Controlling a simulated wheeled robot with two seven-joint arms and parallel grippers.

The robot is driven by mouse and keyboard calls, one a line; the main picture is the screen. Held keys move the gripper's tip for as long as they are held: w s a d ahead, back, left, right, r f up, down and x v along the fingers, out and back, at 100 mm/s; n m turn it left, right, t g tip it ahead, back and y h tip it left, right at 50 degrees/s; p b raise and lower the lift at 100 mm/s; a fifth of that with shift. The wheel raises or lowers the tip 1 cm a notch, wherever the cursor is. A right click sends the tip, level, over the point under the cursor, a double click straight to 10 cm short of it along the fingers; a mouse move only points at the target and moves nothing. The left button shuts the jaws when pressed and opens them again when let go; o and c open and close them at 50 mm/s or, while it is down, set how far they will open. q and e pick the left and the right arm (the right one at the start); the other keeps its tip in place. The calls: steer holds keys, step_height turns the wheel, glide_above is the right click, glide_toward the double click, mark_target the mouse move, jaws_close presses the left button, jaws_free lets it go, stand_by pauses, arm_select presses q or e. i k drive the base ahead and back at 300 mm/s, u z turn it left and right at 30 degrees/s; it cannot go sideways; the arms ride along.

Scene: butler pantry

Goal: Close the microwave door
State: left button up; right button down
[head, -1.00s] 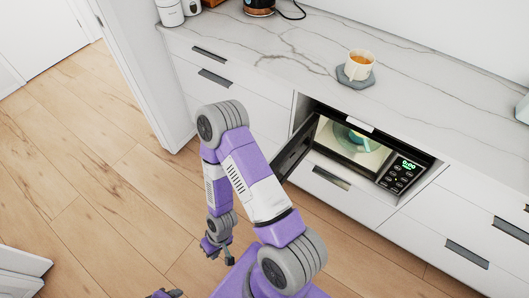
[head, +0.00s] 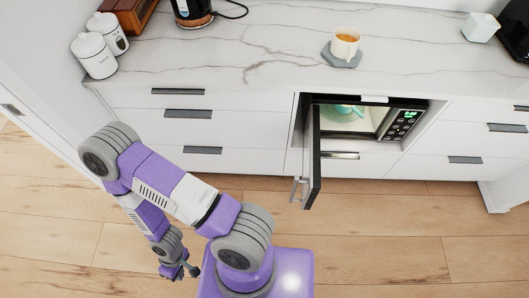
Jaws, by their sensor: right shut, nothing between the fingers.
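The microwave (head: 403,122) sits in a cabinet niche under the counter, its lit green display at the right of its front. Its dark door (head: 314,160) stands wide open, hinged at the left and sticking out toward me roughly square to the front. A teal item (head: 345,110) shows inside the lit cavity. My right gripper (head: 186,271) is low over the floor, to the left of the door and well apart from it. It is shut and empty. My left gripper is out of view.
A cup of orange-brown drink (head: 345,42) stands on a grey coaster (head: 341,60) on the marble counter above. White canisters (head: 95,56) and a kettle (head: 193,12) stand at the back left. The wooden floor (head: 390,240) before the cabinets is clear.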

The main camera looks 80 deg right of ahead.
mark_target(310, 181)
steer(key=i, duration=0.5)
steer(key=z, duration=3.85)
steer(key=i, duration=0.5)
steer(key=z, duration=0.05)
